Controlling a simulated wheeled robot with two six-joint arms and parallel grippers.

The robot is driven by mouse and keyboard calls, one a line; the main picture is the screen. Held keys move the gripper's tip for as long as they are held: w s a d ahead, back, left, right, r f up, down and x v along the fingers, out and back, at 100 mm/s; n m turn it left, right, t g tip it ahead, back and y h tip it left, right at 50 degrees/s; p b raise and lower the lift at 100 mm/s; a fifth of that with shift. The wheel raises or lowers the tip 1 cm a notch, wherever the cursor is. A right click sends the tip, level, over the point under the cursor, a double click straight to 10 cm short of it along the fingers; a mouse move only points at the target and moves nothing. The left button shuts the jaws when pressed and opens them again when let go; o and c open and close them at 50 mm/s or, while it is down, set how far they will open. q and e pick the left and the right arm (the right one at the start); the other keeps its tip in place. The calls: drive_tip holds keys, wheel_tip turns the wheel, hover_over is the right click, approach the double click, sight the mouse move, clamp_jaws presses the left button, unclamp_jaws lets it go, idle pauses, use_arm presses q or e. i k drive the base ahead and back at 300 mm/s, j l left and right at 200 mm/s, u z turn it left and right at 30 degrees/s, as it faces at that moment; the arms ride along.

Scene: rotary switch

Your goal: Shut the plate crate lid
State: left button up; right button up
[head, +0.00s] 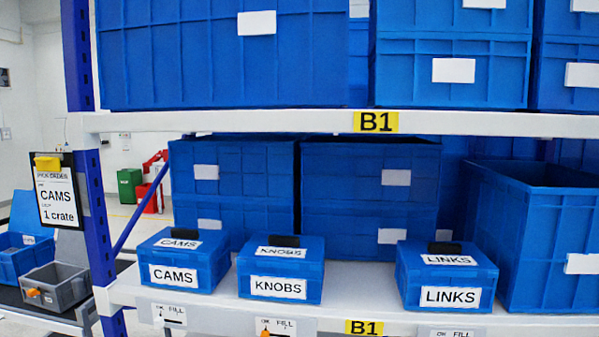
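No crate labelled as a plate crate shows in the head view. Three small blue lidded crates stand in a row on the lower white shelf. They are the CAMS crate (182,272), the KNOBS crate (281,283) and the LINKS crate (447,290). Each has white name labels on its front and top and a black handle on top. Their lids look shut. Neither of my grippers is in view.
Large blue bins (235,184) stand behind the small crates, and an open-topped blue bin (550,240) stands at right. A CAMS order sheet (58,197) hangs by the blue post. A grey bin (55,287) sits at left. Bare shelf (362,280) lies between KNOBS and LINKS.

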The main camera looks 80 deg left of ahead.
sight(24, 216)
drive_tip(key=j+u, duration=0.1)
drive_tip(key=u, duration=1.75)
drive_tip(key=j+u, duration=0.25)
drive_tip(key=u, duration=0.2)
drive_tip(key=j+u, duration=0.25)
drive_tip(key=u, duration=0.2)
drive_tip(key=i+j+u, duration=0.15)
drive_tip(key=u, duration=0.25)
drive_tip(key=i+j+u, duration=0.1)
drive_tip(key=j+u, duration=0.15)
drive_tip(key=u, duration=0.2)
